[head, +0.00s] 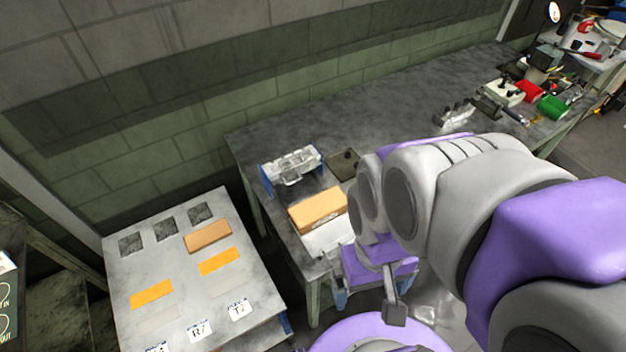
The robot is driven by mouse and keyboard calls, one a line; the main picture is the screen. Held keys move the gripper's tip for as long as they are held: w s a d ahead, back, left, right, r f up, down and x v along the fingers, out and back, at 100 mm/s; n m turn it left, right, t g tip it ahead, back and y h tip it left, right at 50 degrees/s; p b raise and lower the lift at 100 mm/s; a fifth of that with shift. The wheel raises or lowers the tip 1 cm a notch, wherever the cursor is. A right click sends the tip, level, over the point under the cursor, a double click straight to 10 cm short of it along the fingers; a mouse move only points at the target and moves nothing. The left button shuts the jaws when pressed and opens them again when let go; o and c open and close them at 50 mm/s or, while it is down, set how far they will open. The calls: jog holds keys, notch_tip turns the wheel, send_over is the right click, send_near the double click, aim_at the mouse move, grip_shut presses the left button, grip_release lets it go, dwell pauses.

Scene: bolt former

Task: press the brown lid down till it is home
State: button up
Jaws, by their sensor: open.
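A light brown, box-shaped lid (317,207) sits on the near left end of the grey bench, beside a metal fixture with blue sides (292,168). A pale metal plate (330,238) shows just in front of it. I cannot tell from here whether the lid is fully seated or what is under it. My gripper (386,290) is to the right of and nearer than the lid, apart from it in the picture. One grey finger points down; the rest is partly hidden by my purple and grey arm. It is open, with nothing seen in it.
A lower metal table (165,305) at left holds a flat brown block (208,237), orange patches and dark squares. A dark open tray (344,163) lies behind the lid. Clamps and red and green items (551,106) crowd the bench's far right. The bench middle is clear.

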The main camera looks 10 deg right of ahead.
aim_at(319, 206)
jog(key=shift+c, duration=0.3)
